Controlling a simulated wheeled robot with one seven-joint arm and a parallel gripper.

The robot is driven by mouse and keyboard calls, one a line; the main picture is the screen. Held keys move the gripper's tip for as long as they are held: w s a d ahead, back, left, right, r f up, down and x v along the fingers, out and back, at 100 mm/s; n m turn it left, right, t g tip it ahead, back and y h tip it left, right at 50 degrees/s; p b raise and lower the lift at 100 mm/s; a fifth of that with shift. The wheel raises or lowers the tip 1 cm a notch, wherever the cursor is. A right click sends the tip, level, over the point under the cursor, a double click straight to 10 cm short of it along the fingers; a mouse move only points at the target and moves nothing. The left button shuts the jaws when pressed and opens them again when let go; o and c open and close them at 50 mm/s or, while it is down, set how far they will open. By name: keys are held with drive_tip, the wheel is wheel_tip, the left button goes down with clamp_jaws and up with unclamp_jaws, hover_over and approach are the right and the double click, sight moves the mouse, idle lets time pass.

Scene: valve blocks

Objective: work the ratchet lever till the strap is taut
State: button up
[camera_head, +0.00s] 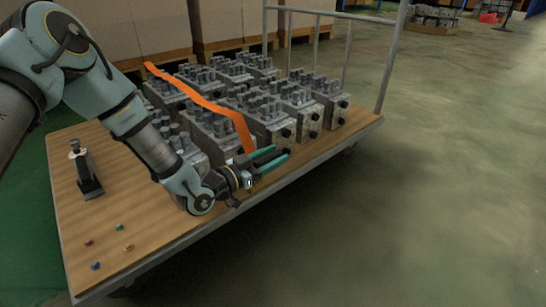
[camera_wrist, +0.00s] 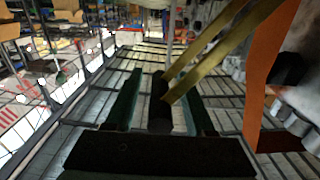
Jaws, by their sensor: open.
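The orange strap (camera_head: 205,103) runs over the valve blocks (camera_head: 268,125) and down at the cart's near side. It hangs large at the right of the wrist view (camera_wrist: 266,75). Its tension is hard to judge. In the wrist view, yellowish metal bars (camera_wrist: 222,55), apparently the ratchet lever's, slant down to a dark grip (camera_wrist: 160,105). My gripper (camera_head: 280,156) is open at the cart's near edge, beside the strap's lower end. In the wrist view its green fingers (camera_wrist: 160,82) stand either side of the dark grip; contact cannot be told. The ratchet body is not clearly visible.
The blocks stand on a wooden-decked cart (camera_head: 130,215) with a metal rail (camera_head: 393,60) at the far end. A black tool with an upright knob (camera_head: 88,178) and several small coloured pieces (camera_head: 120,228) lie on the left deck. The floor (camera_head: 430,190) at the right is clear.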

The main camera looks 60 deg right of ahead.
clamp_jaws()
idle(1.3)
